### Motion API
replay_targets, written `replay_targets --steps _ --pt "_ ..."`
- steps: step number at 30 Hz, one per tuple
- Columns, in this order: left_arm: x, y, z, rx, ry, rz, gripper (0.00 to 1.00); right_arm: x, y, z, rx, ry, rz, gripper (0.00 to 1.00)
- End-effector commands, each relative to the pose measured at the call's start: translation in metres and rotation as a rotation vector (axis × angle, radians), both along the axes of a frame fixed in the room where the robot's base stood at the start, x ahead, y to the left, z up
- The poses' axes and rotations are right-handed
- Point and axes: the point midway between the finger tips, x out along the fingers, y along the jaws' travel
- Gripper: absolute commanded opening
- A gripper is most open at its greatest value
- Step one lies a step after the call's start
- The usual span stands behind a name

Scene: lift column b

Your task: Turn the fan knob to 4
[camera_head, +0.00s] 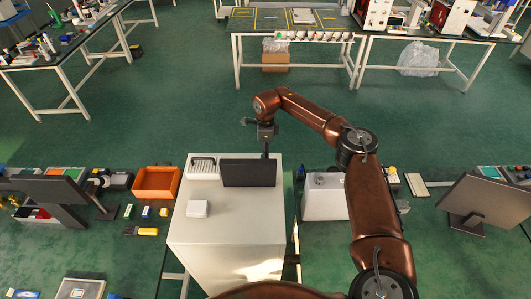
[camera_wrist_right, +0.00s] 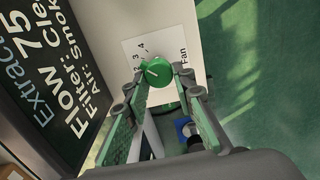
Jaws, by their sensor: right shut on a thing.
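The green fan knob (camera_wrist_right: 157,72) shows in the right wrist view on a white plate (camera_wrist_right: 133,46) marked "Fan", with the digits 2, 3 and 4 along its left side. A short pale mark is on the knob's left part; I cannot tell exactly which digit it points at. My right gripper (camera_wrist_right: 161,90) has its two fingers on either side of the knob, shut on it. In the head view my right gripper (camera_head: 265,146) reaches down behind the dark screen (camera_head: 248,172) on the white cabinet (camera_head: 228,225); the knob is hidden there. My left gripper is in neither view.
A screen (camera_wrist_right: 52,65) with white text stands beside the knob plate in the wrist view. On the cabinet are a white ribbed box (camera_head: 203,167) and a small white block (camera_head: 198,209). An orange bin (camera_head: 156,182) stands left. Green floor is open beyond the cabinet.

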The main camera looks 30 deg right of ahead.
Motion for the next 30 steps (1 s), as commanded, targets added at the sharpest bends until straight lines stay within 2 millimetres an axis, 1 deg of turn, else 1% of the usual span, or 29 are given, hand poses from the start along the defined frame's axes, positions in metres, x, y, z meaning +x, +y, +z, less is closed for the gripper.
replay_targets --steps 1,6,12,19,30 --pt "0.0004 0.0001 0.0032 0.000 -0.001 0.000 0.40 0.0029 0.0016 0.0051 0.004 -0.011 -0.034 0.00" --pt "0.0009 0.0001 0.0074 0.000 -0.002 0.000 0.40 0.0030 0.0018 0.0049 0.004 -0.011 -0.144 0.00" --pt "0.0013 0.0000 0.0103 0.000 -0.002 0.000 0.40 0.0029 0.0019 0.0047 0.006 -0.012 -0.230 0.00" --pt "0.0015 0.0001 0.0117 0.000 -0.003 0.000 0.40 0.0032 0.0019 0.0047 0.006 -0.013 -0.273 0.00" --pt "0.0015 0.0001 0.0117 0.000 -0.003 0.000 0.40 0.0035 0.0018 0.0051 0.007 -0.015 -0.279 0.00"
